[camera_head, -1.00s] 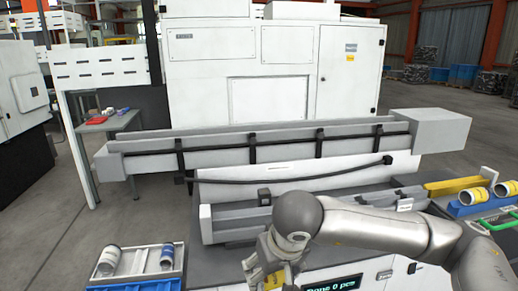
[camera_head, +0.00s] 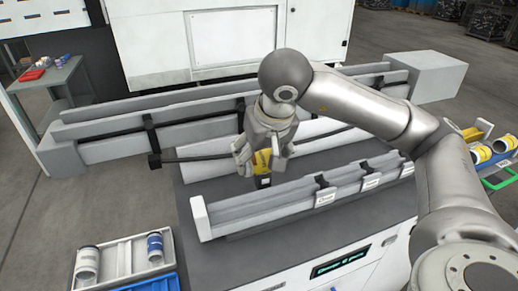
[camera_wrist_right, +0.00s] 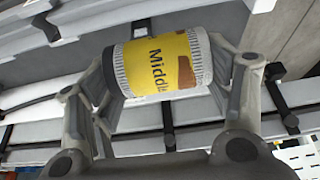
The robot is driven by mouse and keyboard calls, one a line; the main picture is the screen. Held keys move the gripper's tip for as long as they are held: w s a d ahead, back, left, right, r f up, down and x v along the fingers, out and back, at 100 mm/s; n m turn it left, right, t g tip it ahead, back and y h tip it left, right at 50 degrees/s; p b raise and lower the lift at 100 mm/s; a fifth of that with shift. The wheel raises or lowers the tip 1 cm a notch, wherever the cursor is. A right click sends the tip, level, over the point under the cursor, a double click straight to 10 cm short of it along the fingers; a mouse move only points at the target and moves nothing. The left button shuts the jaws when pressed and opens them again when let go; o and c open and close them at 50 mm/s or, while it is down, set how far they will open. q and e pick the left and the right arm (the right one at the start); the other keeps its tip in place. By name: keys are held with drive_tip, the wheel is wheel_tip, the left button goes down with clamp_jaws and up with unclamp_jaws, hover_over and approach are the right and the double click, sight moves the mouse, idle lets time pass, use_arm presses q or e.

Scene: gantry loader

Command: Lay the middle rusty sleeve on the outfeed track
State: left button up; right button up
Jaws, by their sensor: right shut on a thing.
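My right gripper (camera_head: 262,158) is shut on a sleeve (camera_wrist_right: 155,68) with white knurled ends and a yellow label reading "Middl…". A brown rust-like patch shows on its right part. In the head view only a little of the sleeve's yellow shows between the fingers. The gripper points down and the sleeve is in the air over the back edge of a long grey track (camera_head: 240,207), left of its middle. This is likely the outfeed track; its small tags are too small to read. My left gripper is not in view.
A white tray (camera_head: 125,257) with two sleeves stands at lower left, beside a blue bin (camera_head: 152,284). More yellow-labelled sleeves (camera_head: 481,154) lie at the right edge.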

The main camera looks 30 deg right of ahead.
drive_tip(key=f+b, duration=0.1)
drive_tip(key=f, duration=0.2)
drive_tip(key=f+b, duration=0.1)
drive_tip(key=f, duration=0.1)
drive_tip(key=shift+w+f+b, duration=0.3)
drive_tip(key=shift+w+b, duration=0.05)
wheel_tip(320, 180, down, 4)
drive_tip(key=b, duration=0.4)
drive_tip(key=shift+r, duration=0.25)
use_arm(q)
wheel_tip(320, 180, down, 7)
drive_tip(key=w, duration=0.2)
use_arm(e)
drive_tip(key=shift+r, duration=0.1)
drive_tip(key=o, duration=1.3)
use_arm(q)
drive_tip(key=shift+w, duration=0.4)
use_arm(e)
drive_tip(key=shift+o, duration=0.4)
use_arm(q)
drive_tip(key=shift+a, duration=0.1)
use_arm(e)
drive_tip(key=shift+s, duration=0.1)
